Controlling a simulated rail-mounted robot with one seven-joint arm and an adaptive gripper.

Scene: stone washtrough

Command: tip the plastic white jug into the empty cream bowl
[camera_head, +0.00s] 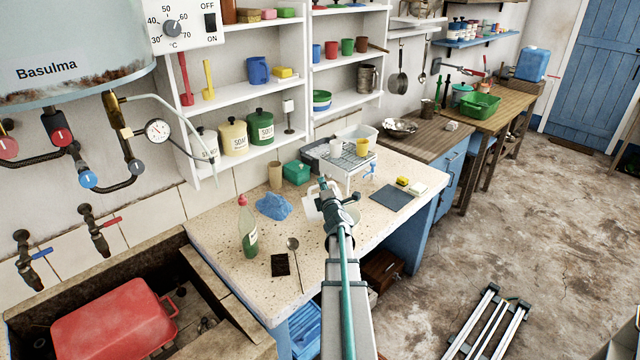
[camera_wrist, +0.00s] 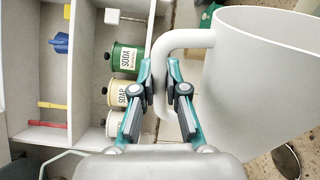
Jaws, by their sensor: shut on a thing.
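The plastic white jug (camera_wrist: 255,85) fills the right of the wrist view, its handle between the two fingers of my gripper (camera_wrist: 172,95). In the head view the jug (camera_head: 313,211) shows beside my gripper (camera_head: 325,188), over the stone worktop and partly hidden by the arm. My gripper is shut on the handle. What the jug holds is hidden. A pale rounded shape (camera_head: 351,214) just right of my gripper looks like the cream bowl, mostly covered by the arm; I cannot see inside it.
The speckled worktop (camera_head: 222,225) holds a green bottle (camera_head: 246,226), a blue cloth (camera_head: 273,206), a spoon (camera_head: 295,262) and a dark mat (camera_head: 392,197). A wire rack (camera_head: 345,160) with cups stands behind the jug. The sink with a red basin (camera_head: 115,322) lies at left.

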